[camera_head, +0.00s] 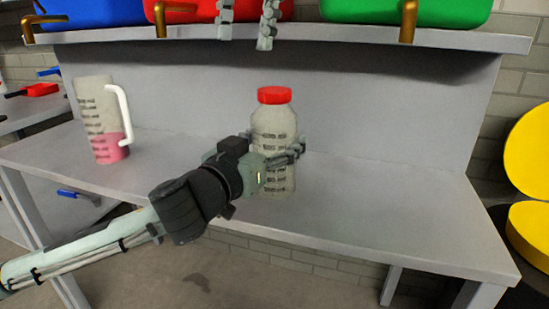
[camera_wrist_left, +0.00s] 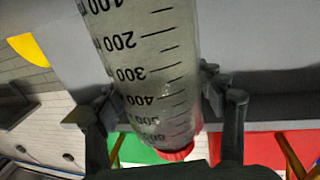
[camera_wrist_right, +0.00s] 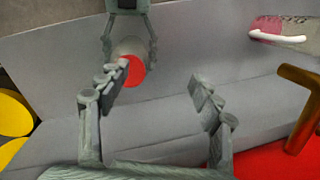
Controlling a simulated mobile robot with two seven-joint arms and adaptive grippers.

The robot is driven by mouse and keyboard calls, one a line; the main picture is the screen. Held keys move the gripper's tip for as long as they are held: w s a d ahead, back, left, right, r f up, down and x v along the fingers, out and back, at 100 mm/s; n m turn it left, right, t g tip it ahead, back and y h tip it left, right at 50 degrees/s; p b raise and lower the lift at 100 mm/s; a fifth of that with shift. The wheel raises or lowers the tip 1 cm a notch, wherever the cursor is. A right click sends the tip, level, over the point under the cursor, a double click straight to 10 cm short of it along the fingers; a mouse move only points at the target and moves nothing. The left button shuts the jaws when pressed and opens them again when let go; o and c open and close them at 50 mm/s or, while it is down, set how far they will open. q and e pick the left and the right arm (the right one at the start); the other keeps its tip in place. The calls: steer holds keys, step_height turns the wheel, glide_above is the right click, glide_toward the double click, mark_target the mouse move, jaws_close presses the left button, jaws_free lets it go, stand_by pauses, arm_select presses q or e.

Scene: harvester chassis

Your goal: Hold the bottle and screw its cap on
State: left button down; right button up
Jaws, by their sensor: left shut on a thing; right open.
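The bottle (camera_head: 273,125) is clear with dark volume marks and stands upright on the bench. Its red cap (camera_head: 274,95) sits on top; I cannot tell how tightly. My left gripper (camera_head: 283,155) is shut around the bottle's body from the side. In the left wrist view its fingers (camera_wrist_left: 160,100) lie on either side of the marked wall. My right gripper (camera_head: 246,28) is open and empty, above and left of the cap in the head view. In the right wrist view the cap (camera_wrist_right: 133,71) shows beyond and partly behind the left-hand finger of this gripper (camera_wrist_right: 158,88).
A jug with pink liquid (camera_head: 105,125) and a white handle stands left on the grey bench (camera_head: 390,190). A shelf (camera_head: 130,35) above holds blue, red and green bins (camera_head: 405,12). A yellow round object (camera_head: 530,150) is at the right. The bench right of the bottle is clear.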

steer(key=h, duration=0.2)
glide_above(275, 90)
steer(key=shift+w+f, duration=0.1)
steer(key=shift+f, duration=0.1)
steer(key=shift+f, duration=0.15)
steer(key=shift+f, duration=3.85)
steer(key=shift+c, duration=0.3)
steer(key=c, duration=1.1)
steer(key=m, duration=0.3)
steer(key=shift+m, duration=0.4)
steer(key=shift+c, duration=0.2)
